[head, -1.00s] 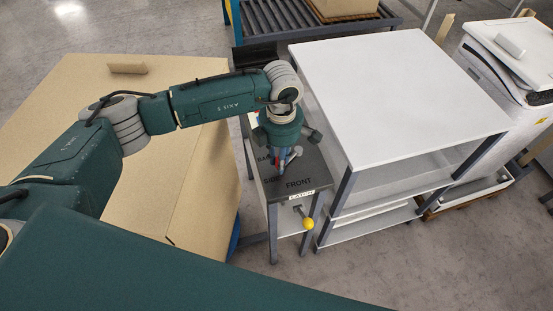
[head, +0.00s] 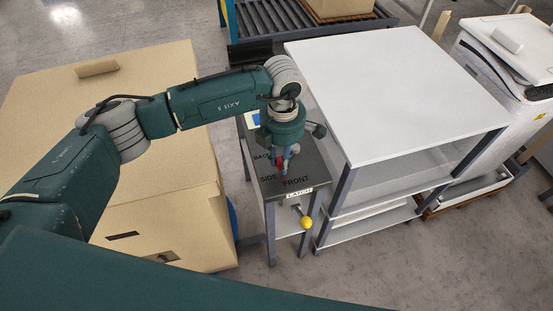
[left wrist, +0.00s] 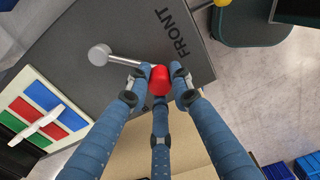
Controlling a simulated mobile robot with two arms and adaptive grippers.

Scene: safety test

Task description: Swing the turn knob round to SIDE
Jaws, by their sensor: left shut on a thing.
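The turn knob is a grey lever with a round grey hub (left wrist: 99,55) and a red grip (left wrist: 160,80). It sits on a dark panel (head: 312,165) lettered BACK, SIDE (head: 268,178) and FRONT. In the left wrist view its red end lies beside the word FRONT (left wrist: 172,33); SIDE is not visible there. My left gripper (head: 283,168) comes down from above, and its blue fingers (left wrist: 160,92) are closed around the red grip. In the head view the gripper hides most of the lever, so its exact direction is hard to tell. My right gripper is not in view.
A LATCH label and yellow-ball lever (head: 306,222) are on the panel's front. A white shelf unit (head: 395,95) stands close on the right, a large cardboard box (head: 60,120) on the left. A colored chart (left wrist: 42,112) lies on the panel. Floor is clear in front.

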